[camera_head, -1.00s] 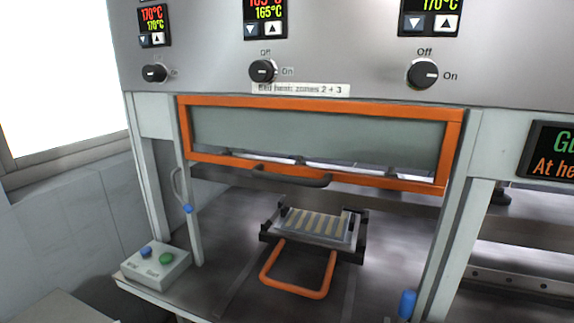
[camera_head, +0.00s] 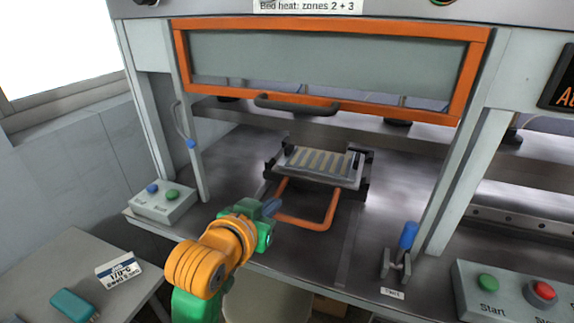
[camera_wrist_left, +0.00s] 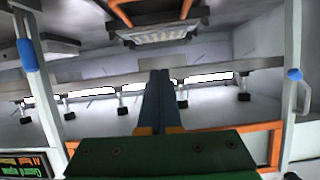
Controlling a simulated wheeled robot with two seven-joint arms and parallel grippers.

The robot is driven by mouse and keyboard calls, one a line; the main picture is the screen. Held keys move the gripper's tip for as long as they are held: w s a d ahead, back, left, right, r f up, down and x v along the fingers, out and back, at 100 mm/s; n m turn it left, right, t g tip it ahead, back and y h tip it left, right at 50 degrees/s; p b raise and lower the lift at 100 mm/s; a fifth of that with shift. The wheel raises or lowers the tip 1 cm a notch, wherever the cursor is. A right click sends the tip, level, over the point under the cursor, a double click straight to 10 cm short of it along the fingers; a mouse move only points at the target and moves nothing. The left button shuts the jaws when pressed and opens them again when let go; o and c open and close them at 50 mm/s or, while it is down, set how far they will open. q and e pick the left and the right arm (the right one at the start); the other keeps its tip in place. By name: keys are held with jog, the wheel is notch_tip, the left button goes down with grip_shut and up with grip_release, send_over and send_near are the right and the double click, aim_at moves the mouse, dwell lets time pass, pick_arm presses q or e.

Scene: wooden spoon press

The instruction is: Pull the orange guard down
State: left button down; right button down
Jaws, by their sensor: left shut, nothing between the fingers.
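The orange guard (camera_head: 325,98) is an orange frame around a grey see-through panel, raised across the upper front of the press. A dark handle (camera_head: 297,104) sticks out at its lower edge. Part of the orange frame also shows low at the right in the left wrist view (camera_wrist_left: 274,126), which looks upside down. My left gripper (camera_head: 274,206) is shut and empty, below the guard and apart from it, close to the orange tray handle in the picture. Its shut fingers (camera_wrist_left: 160,76) stand mid-frame in the wrist view. My right gripper is not in view.
A ribbed tray (camera_head: 318,164) with an orange loop handle (camera_head: 328,220) sits on the press bed. A button box (camera_head: 162,200) stands at the left, a blue-topped lever (camera_head: 408,236) at the front right. A Start/Stop panel (camera_head: 510,292) is at far right. A side table (camera_head: 60,262) stands lower left.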

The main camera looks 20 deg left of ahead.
pick_arm(q)
notch_tip(320, 180, up, 20)
jog(key=s+r+t, duration=0.1)
jog(key=t, duration=0.5)
jog(key=w+r+p, duration=0.1)
jog(key=w+p, duration=0.3)
jog(key=w, duration=0.6)
jog(key=f, duration=0.2)
jog(key=s+f, duration=0.1)
jog(key=f, duration=0.1)
jog(key=shift+d, duration=0.2)
jog(key=shift+f+b, duration=0.15)
jog(key=shift+b, duration=0.2)
notch_tip(320, 180, down, 28)
jog(key=b, duration=1.6)
jog(key=shift+b, duration=0.3)
